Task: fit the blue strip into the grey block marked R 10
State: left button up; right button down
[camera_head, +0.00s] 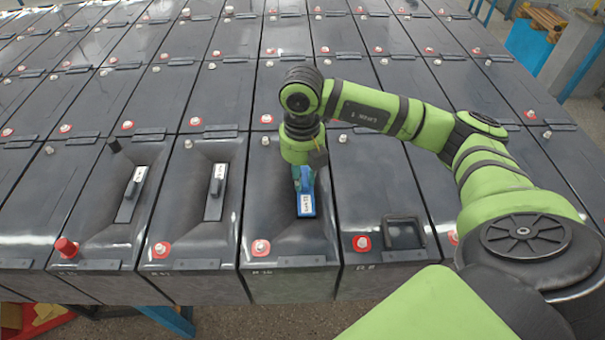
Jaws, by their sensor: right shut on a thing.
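The blue strip (306,207) with a white label is at the top of a dark grey block (284,248) in the front row. The mark at this block's front edge is small and looks like R 10. My right gripper (303,177) points down over this block and is shut on the far end of the blue strip. The gripper hides that end and the surface under it. I cannot tell whether the strip is seated in the block or just above it. My left gripper is not in view.
Two blocks to the left carry dark strips with white labels (135,187) (216,183). More rows of blocks lie behind.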

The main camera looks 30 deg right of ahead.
jog(key=shift+f+b, duration=0.35)
jog(key=shift+b, duration=0.1)
dwell(0.6)
jog(key=c, duration=1)
grip_release()
jog(key=o, duration=0.5)
jog(key=shift+r, duration=0.1)
jog(key=shift+r+p, duration=2.3)
jog(key=shift+r, duration=1.15)
